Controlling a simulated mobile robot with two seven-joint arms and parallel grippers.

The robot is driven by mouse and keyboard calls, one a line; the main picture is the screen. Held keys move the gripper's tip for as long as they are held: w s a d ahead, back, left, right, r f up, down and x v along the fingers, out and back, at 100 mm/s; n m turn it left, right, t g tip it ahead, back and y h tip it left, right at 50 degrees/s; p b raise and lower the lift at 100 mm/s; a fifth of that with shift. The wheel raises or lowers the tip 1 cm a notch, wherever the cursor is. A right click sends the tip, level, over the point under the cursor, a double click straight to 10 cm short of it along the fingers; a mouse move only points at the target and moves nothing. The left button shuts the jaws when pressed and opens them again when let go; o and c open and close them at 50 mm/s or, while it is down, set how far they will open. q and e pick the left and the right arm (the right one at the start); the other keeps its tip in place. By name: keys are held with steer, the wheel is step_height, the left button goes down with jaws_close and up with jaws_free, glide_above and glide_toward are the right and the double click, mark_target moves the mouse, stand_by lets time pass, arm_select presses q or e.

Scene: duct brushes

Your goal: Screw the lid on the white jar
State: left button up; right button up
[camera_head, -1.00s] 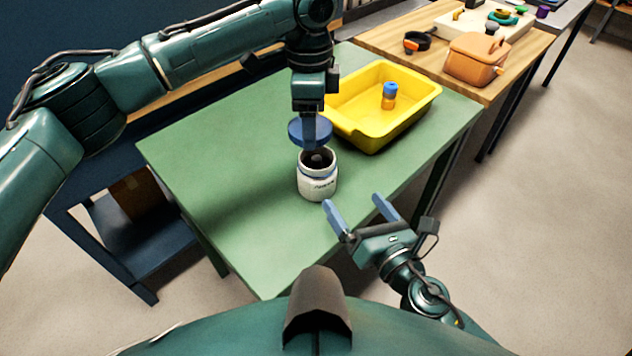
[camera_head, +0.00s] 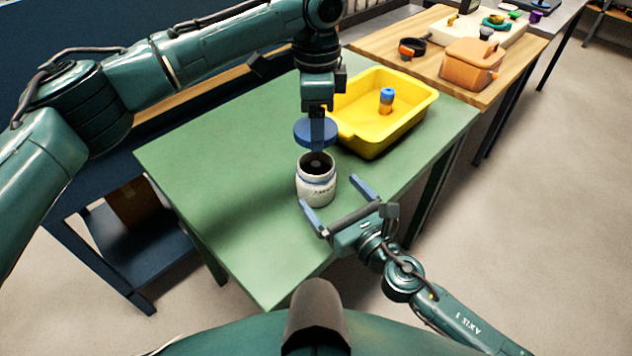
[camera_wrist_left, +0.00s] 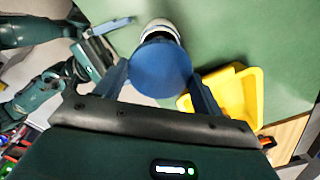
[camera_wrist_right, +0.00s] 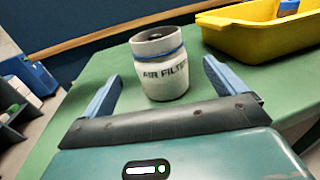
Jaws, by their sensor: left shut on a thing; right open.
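The white jar (camera_head: 316,185) stands upright and uncovered on the green table, with a dark opening. The right wrist view shows the jar (camera_wrist_right: 165,75) with a blue band and dark lettering. My left gripper (camera_head: 317,118) is shut on the round blue lid (camera_head: 316,133) and holds it just above the jar, apart from the rim. In the left wrist view the lid (camera_wrist_left: 160,68) sits between the fingers and hides most of the jar. My right gripper (camera_head: 337,195) is open at the near side of the jar, its fingers pointing toward it and not visibly touching it.
A yellow bin (camera_head: 385,140) with a blue-topped orange item (camera_head: 386,101) stands right of the jar. The green table (camera_head: 215,165) is clear to the left. A wooden table (camera_head: 430,75) at the back right bears an orange case (camera_head: 472,63).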

steer(key=x, duration=0.7)
steer(key=shift+w+a, duration=0.1)
steer(key=shift+w, duration=0.05)
steer(key=c, duration=1.5)
arm_select(q)
glide_above(316, 164)
steer(key=shift+w+f, duration=0.1)
steer(key=shift+f, duration=2.4)
steer(key=shift+f, duration=0.85)
steer(key=shift+f, duration=0.55)
